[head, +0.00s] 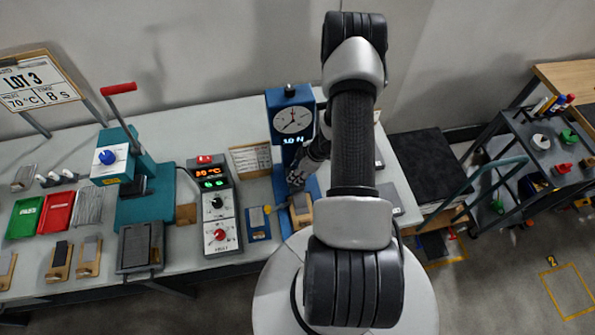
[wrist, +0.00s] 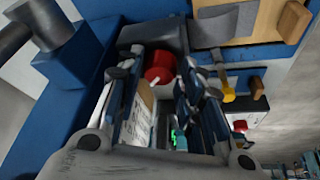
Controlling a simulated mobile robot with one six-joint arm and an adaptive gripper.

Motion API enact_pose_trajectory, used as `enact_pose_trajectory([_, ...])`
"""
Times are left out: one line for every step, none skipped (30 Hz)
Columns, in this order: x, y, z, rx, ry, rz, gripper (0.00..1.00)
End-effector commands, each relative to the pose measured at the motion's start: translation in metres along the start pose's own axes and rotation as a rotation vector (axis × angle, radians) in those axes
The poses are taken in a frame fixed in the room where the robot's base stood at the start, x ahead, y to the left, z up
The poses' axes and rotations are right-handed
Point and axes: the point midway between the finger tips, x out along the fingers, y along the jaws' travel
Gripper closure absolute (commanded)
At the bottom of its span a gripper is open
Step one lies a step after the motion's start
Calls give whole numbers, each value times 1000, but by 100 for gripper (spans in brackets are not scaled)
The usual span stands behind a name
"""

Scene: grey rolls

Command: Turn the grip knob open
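A red round knob (wrist: 159,66) shows in the wrist view under a dark block, close to a blue upright. It sits between the fingertips of my gripper (wrist: 163,62). The fingers stand apart on either side of it; whether they touch it I cannot tell. In the head view, my gripper (head: 300,174) is in front of the blue gauge stand (head: 278,101), below its dial and small display. My arm and gripper hide much of the stand there, and I cannot make out the red knob.
Left of the stand are a placard (head: 251,159), a control box (head: 215,225) with its own red knob, and a teal press (head: 131,206) with a red-handled lever. A yellow-tipped peg (wrist: 226,93) is right of my fingers. Trays and grey samples fill the left bench.

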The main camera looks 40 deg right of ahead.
Motion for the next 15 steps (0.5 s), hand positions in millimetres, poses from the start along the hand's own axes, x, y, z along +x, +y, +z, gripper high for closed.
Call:
enact_pose_trajectory([0, 0, 0, 0, 0, 0, 59])
enact_pose_trajectory([0, 0, 0, 0, 0, 0, 57])
enact_pose_trajectory([0, 0, 0, 0, 0, 1, 55])
enact_pose_trajectory([0, 0, 0, 1, 0, 1, 53])
enact_pose_trajectory([0, 0, 0, 1, 0, 1, 51])
enact_pose_trajectory([0, 0, 0, 1, 0, 1, 50])
enact_pose_trajectory([0, 0, 0, 1, 0, 1, 50])
enact_pose_trajectory([0, 1, 0, 1, 1, 1, 50])
enact_pose_trajectory([0, 1, 0, 1, 1, 1, 50])
enact_pose_trajectory([0, 1, 0, 1, 1, 1, 50])
enact_pose_trajectory([0, 1, 0, 1, 1, 1, 50])
enact_pose_trajectory([0, 1, 0, 1, 1, 1, 50])
enact_pose_trajectory([0, 1, 0, 1, 1, 2, 50])
enact_pose_trajectory([-1, 1, 0, 1, 1, 2, 50])
enact_pose_trajectory([-2, 1, -1, 1, 1, 2, 50])
